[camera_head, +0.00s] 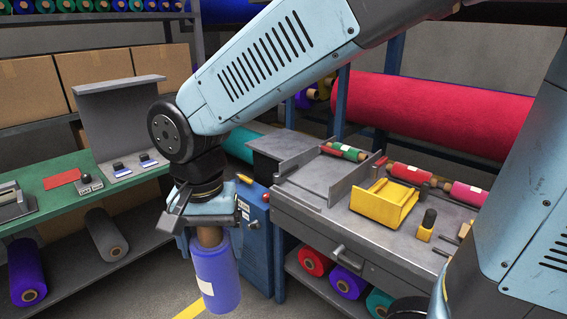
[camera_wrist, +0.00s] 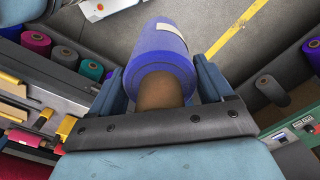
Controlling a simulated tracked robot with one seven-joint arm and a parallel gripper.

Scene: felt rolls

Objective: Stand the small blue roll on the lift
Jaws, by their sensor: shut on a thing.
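The small blue roll (camera_head: 217,275) hangs roughly upright below my gripper (camera_head: 210,222), with a white label on its side. My gripper is shut on the brown core at its upper end. In the wrist view the blue roll (camera_wrist: 160,48) points away between the two fingers (camera_wrist: 158,85), its core end nearest the camera. The roll is in the air over the floor, in front of a blue cabinet (camera_head: 256,245) with controls. A dark flat plate (camera_head: 284,145) shows behind and right of the gripper; I cannot tell for sure whether it is the lift.
A grey workbench (camera_head: 330,215) at right carries a yellow cradle (camera_head: 384,203) and small rolls. A green-topped bench (camera_head: 60,205) stands at left with a grey upright panel (camera_head: 108,115). A large red roll (camera_head: 430,113) lies behind. Several rolls lie on low shelves.

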